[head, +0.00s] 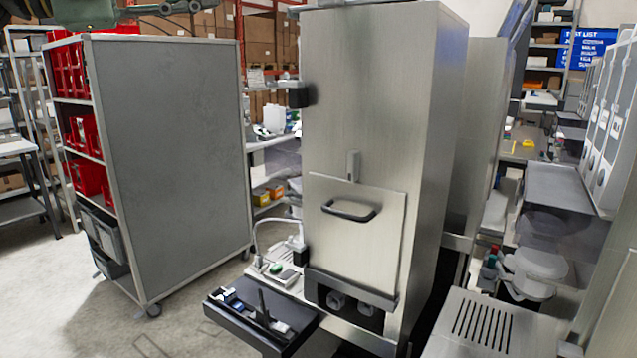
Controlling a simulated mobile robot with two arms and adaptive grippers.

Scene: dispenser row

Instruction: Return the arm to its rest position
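A tall steel dispenser cabinet (375,90) stands in the middle. Its lower front has a flap (365,245) with a dark curved handle (348,211), and the flap looks shut. Two dark round outlets (350,302) sit below the flap. A small metal latch (353,165) is above it.
A black tray (300,335) with small items juts out at the cabinet's lower left. A grey wheeled cart (175,160) with red bins (85,130) stands left, with open floor (60,290) before it. A slotted steel box (485,325) and white machines (605,135) crowd the right.

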